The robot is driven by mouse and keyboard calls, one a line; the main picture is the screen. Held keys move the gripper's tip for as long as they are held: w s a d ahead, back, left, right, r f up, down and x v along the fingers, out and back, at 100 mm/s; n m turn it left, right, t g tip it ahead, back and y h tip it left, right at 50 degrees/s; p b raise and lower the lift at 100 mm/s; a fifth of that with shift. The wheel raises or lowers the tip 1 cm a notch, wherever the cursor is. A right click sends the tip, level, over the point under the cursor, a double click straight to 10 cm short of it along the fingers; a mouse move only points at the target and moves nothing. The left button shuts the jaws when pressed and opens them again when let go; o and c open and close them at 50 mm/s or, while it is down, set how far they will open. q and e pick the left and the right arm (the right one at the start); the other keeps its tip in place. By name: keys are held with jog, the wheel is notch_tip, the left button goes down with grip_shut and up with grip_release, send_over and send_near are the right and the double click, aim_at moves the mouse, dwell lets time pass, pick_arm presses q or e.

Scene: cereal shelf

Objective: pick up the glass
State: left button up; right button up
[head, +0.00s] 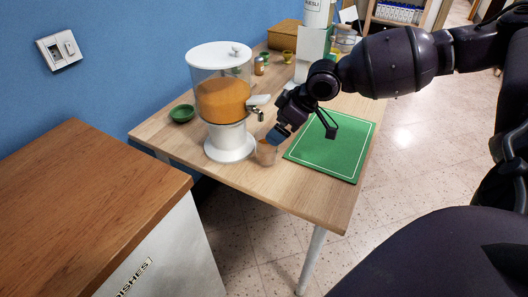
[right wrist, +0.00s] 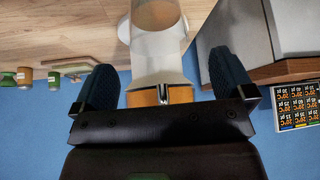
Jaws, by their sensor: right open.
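The glass (head: 265,154) is a small brownish, see-through cup standing on the wooden table, just right of the dispenser's white base. It seems to show in the right wrist view (right wrist: 156,14) at the top edge, partly cut off, in front of the dispenser. My right gripper (head: 279,133) hangs just above and beside the glass, fingers pointing down towards it. In the right wrist view its two dark blue fingers (right wrist: 164,80) are wide apart with nothing held between them. My left gripper is not in view.
The cereal dispenser (head: 222,98), with orange contents and a tap, stands close to the glass. A green mat (head: 335,148) lies to the right. A green bowl (head: 181,114) sits behind the dispenser. A wooden-topped cabinet (head: 95,195) stands at front left, against the blue wall.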

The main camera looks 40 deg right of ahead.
aim_at(267, 149)
jog(key=b+x, duration=0.1)
jog(key=x, duration=0.1)
jog(key=b+x, duration=0.1)
jog(key=x, duration=0.1)
jog(key=shift+d+f, duration=0.15)
jog(key=shift+f, duration=0.25)
jog(key=shift+w+f, duration=0.2)
jog(key=shift+f, duration=0.1)
jog(key=shift+w, duration=0.1)
jog(key=shift+r, duration=0.15)
jog(key=c, duration=1.5)
jog(key=shift+r, duration=0.2)
